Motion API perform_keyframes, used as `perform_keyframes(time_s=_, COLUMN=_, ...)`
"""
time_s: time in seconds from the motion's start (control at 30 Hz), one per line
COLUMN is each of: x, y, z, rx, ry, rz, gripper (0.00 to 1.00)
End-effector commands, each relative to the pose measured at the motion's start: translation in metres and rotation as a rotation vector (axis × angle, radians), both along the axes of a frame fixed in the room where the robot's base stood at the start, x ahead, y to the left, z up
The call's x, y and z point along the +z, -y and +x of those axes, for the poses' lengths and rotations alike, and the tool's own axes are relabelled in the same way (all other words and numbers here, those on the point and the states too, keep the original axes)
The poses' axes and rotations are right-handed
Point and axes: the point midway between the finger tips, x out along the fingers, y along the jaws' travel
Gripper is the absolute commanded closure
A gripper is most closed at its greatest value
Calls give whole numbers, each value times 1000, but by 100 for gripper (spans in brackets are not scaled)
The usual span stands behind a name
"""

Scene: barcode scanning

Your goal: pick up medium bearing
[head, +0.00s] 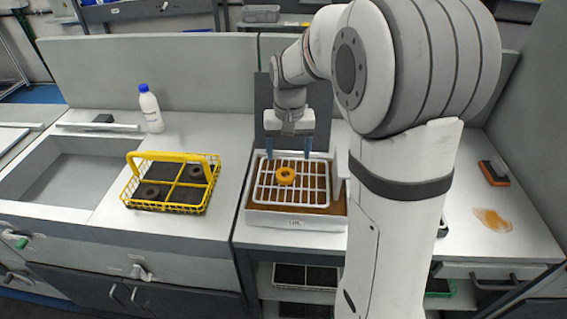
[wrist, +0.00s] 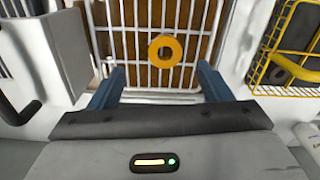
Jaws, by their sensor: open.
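A yellow-orange ring, seemingly the medium bearing (head: 286,175), lies on the white wire grid (head: 262,194) of a white tray with brown contents under the grid. In the wrist view the same ring (wrist: 165,50) lies just beyond my fingertips, a little right of the middle between them. My gripper (head: 288,155) is open and empty, with its blue fingers pointing down above the back part of the tray. The blue fingers (wrist: 158,75) also show spread apart in the wrist view.
The yellow wire basket stands on the counter left of the tray, beside a sink (head: 70,180). A white bottle with a blue cap (head: 151,110) stands behind it. An orange-black device (head: 494,173) and an orange patch (head: 492,220) lie on the right counter.

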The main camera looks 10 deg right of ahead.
Motion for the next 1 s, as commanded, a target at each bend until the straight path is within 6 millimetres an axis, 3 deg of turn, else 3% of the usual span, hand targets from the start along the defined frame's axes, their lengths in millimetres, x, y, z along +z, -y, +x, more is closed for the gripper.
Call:
perform_keyframes(time_s=0.37, x=-38, y=-3, z=5, rx=-3, ry=-9, rz=1, gripper=28)
perform_keyframes(time_s=0.6, x=-73, y=-6, z=8, rx=-2, ry=-8, rz=0, gripper=28)
perform_keyframes(time_s=0.9, x=-79, y=-6, z=8, rx=-2, ry=-4, rz=0, gripper=28)
perform_keyframes(time_s=1.0, x=-79, y=-6, z=8, rx=-1, ry=-4, rz=0, gripper=35)
